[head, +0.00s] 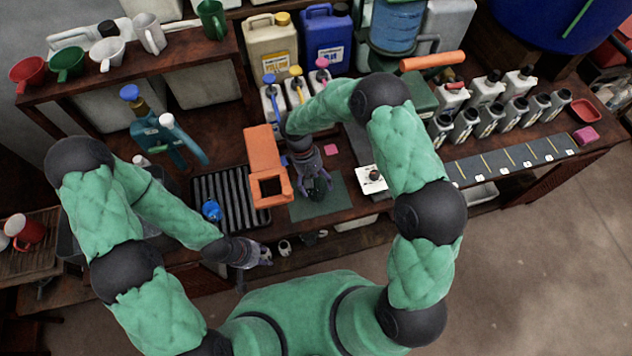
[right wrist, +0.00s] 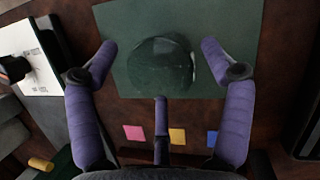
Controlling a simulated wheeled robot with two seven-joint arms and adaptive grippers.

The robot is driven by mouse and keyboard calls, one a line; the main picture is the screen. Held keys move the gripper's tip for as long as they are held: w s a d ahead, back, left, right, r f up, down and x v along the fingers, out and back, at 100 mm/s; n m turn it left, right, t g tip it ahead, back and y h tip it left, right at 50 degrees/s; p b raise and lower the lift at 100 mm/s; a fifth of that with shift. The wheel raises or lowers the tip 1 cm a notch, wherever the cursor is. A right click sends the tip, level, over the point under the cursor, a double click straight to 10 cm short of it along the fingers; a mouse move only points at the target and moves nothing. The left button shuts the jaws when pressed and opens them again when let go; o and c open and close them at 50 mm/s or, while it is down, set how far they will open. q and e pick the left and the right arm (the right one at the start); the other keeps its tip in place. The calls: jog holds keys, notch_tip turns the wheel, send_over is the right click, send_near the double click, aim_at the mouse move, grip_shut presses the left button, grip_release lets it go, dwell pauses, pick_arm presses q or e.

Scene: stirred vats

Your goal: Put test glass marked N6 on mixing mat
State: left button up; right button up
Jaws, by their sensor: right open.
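A clear, round test glass (right wrist: 160,66) stands on the dark green mixing mat (right wrist: 225,20) in the right wrist view. No N6 mark can be read on it. My right gripper (right wrist: 160,52) is open above the mat, with its fingers apart on either side of the glass. In the head view the mat (head: 334,207) lies at the front of the bench, and my right gripper (head: 318,184) covers part of it and most of the glass. My left gripper (head: 262,255) is in front of the bench edge, away from the mat; its jaws are too small to judge.
An orange box (head: 266,150) and a ribbed black tray (head: 222,190) lie left of the mat. A white card (head: 371,179) with a dark item lies right of it. Several grey-labelled bottles (head: 490,115) line the bench at right.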

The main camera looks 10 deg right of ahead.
jog(key=shift+r, duration=0.3)
jog(key=p+v, duration=0.2)
jog(key=v, duration=0.9)
jog(key=shift+w+r, duration=0.2)
jog(key=shift+r, duration=0.05)
